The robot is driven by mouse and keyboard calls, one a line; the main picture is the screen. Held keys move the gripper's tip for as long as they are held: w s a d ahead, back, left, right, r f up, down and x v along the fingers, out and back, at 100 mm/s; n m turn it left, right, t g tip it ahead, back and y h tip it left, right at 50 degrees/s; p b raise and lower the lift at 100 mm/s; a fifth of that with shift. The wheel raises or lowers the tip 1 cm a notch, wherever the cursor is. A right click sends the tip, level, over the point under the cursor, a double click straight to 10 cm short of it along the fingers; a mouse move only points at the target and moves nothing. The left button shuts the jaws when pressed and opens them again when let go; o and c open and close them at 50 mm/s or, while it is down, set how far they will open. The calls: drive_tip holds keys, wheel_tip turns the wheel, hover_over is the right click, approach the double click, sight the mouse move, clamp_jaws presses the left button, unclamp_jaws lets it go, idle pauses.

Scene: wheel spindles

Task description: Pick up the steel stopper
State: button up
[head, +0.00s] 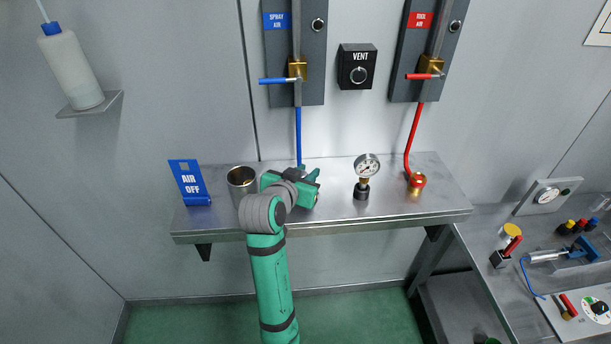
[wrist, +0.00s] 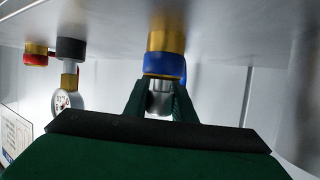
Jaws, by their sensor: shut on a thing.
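In the wrist view, which looks upside down, my gripper (wrist: 160,112) is shut on a small silver steel piece, the steel stopper (wrist: 159,97), with one green finger on each side. The stopper meets a blue collar (wrist: 164,65) on a brass fitting (wrist: 166,38) that stands on the shelf. I cannot tell whether it is still seated in the collar. In the head view my gripper (head: 309,177) is low over the shelf below the blue hose, and it hides the stopper and the fitting.
On the shelf (head: 330,212), a steel cup (head: 241,180) stands just left of my gripper. A gauge (head: 367,167) on a black base and a red-and-brass fitting (head: 416,182) stand to the right. The blue hose (head: 298,135) comes down behind my gripper. An "AIR OFF" sign (head: 189,182) stands at far left.

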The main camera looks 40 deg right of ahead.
drive_tip(key=shift+r, duration=0.5)
drive_tip(key=a+r, duration=0.1)
drive_tip(key=r, duration=0.1)
drive_tip(key=s+a+r, duration=0.1)
drive_tip(key=r, duration=0.1)
drive_tip(key=s+a+r, duration=0.1)
drive_tip(key=r, duration=0.2)
drive_tip(key=shift+s+a+r, duration=0.1)
drive_tip(key=shift+s+a, duration=0.15)
drive_tip(key=shift+a, duration=0.1)
clamp_jaws()
drive_tip(key=s+d+v, duration=0.1)
drive_tip(key=v, duration=0.9)
drive_tip(key=shift+s+a+r, duration=0.2)
drive_tip(key=shift+a+r, duration=0.1)
